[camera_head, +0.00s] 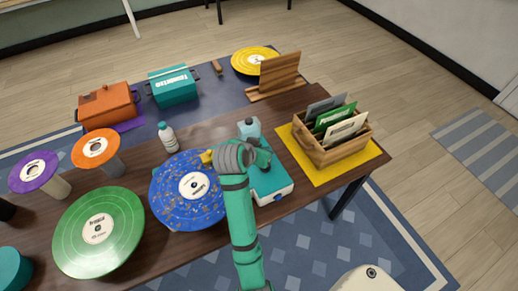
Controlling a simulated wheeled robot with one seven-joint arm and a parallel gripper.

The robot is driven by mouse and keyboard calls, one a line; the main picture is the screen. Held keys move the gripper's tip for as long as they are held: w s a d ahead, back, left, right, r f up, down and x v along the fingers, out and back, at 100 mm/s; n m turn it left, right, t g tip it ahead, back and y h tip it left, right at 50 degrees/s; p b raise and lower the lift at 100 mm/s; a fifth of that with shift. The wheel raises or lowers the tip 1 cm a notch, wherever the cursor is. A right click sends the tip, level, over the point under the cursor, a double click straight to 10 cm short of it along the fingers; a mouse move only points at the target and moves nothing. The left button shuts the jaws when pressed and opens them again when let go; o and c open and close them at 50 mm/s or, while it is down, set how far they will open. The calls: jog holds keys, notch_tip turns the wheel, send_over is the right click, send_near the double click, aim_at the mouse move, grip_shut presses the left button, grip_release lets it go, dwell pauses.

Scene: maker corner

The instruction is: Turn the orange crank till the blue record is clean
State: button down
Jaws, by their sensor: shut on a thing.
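The blue record (183,209) lies flat at the front middle of the table, with a white label and many brown-orange specks over its surface. My gripper (212,157) is at the record's far right edge, reached over by my teal arm. A small orange-yellow piece (206,157) shows at the gripper's tip. It looks like part of the orange crank, and my gripper is shut on it. The rest of the crank is hidden by my wrist. A teal machine (271,184) with a blue knob stands right of the record, partly behind my arm.
A green record (75,238) stands close left of the blue one. Purple (48,167) and orange (85,148) discs are at left. A wooden record crate (322,154) stands on a yellow mat at right.

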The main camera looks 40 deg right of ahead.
jog(key=shift+s+d+f, duration=0.1)
jog(key=shift+s+d, duration=0.1)
jog(key=shift+s, duration=0.1)
dwell(0.4)
jog(key=c, duration=1.8)
grip_release()
jog(key=shift+o, duration=0.4)
jog(key=shift+w+a, duration=0.1)
jog(key=v, duration=1.1)
